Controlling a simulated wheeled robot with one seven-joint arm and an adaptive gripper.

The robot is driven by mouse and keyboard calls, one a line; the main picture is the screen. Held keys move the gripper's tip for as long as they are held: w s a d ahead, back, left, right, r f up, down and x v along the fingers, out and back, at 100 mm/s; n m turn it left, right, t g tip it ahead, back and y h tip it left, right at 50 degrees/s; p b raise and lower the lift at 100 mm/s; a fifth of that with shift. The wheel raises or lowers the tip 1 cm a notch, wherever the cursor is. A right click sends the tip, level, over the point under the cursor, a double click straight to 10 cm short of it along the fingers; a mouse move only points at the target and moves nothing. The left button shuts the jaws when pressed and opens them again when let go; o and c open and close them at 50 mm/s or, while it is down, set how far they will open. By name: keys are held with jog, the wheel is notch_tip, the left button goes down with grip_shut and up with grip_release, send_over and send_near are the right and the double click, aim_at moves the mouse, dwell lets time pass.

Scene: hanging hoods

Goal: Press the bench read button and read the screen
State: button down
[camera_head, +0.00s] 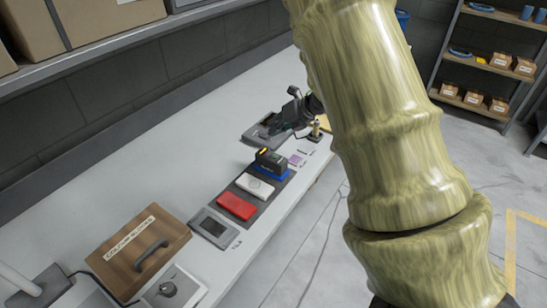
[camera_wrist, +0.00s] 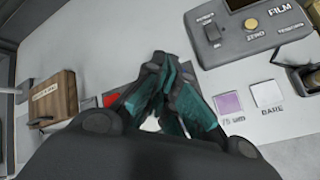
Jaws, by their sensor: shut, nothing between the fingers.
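A grey bench instrument (camera_wrist: 232,38) is at the upper right in the wrist view. It carries a grey switch or button (camera_wrist: 212,33), a round gold button (camera_wrist: 251,24) above the word ZERO, and the word FILM. Only the lower edge of its screen (camera_wrist: 240,4) shows, so no reading is visible. I cannot tell which control is the read button. In the head view the instrument (camera_head: 254,136) is partly hidden by my gripper (camera_head: 277,128). In the wrist view my gripper (camera_wrist: 160,62) is shut and empty, left of the instrument; contact cannot be told.
A purple sample (camera_wrist: 229,103) and a pale BARE sample (camera_wrist: 267,94) lie beside the instrument. Red (camera_head: 235,206) and white (camera_head: 256,186) blocks and a blue-based device (camera_head: 272,168) stand nearby. A small screen unit (camera_head: 212,228) and wooden box (camera_head: 135,254) are at the near end.

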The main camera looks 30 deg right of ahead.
aim_at(276, 155)
jog(key=shift+s+d+f+b, duration=0.1)
jog(key=shift+s+f+b, duration=0.25)
jog(key=shift+f, duration=0.25)
jog(key=shift+s+d+f+b, duration=0.1)
jog(key=shift+s+f+b, duration=0.15)
jog(key=shift+f+b, duration=0.25)
jog(key=f, duration=0.1)
jog(key=f+b, duration=0.2)
jog(key=shift+w+a+f, duration=0.2)
jog(key=shift+w+f, duration=0.1)
jog(key=shift+w, duration=0.05)
jog(key=shift+s+f+b, duration=0.25)
jog(key=shift+f+b, duration=0.25)
jog(key=shift+w+f, duration=0.1)
jog(key=shift+f, duration=0.1)
jog(key=shift+f+b, duration=0.3)
jog(key=shift+b, duration=0.1)
